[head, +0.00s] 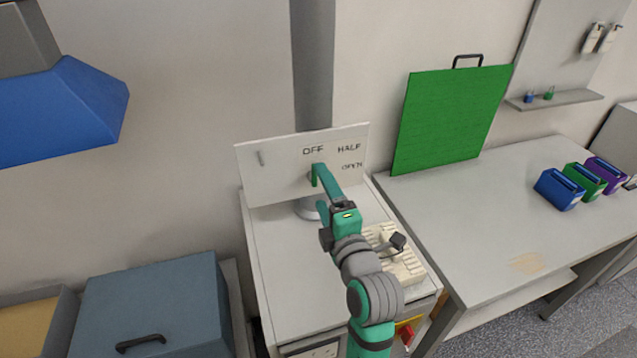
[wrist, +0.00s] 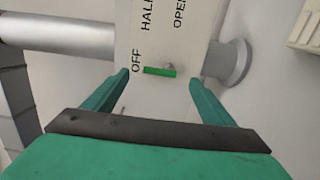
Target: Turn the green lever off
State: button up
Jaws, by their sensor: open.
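The green lever (wrist: 159,71) is a short bar on the white panel (wrist: 185,22) in the wrist view. It lies just beside the word OFF, with one end close to the lettering. HALF and OPEN are written further along the panel. My gripper (wrist: 160,80) is open, with one green finger on each side of the lever and visible gaps to it. In the head view my gripper (head: 317,178) is in front of the white panel (head: 285,180), below OFF, and covers the lever. I cannot tell whether either finger touches the panel.
The panel stands at the back of a white cabinet top (head: 280,240) with a round grey base (head: 308,208) below my gripper. A beige rack (head: 408,266) is at right. A green board (head: 452,118) and several coloured boxes (head: 585,178) are on the bench (head: 470,225).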

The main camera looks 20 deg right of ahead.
jog(key=s, duration=0.6)
jog(key=shift+s, duration=0.2)
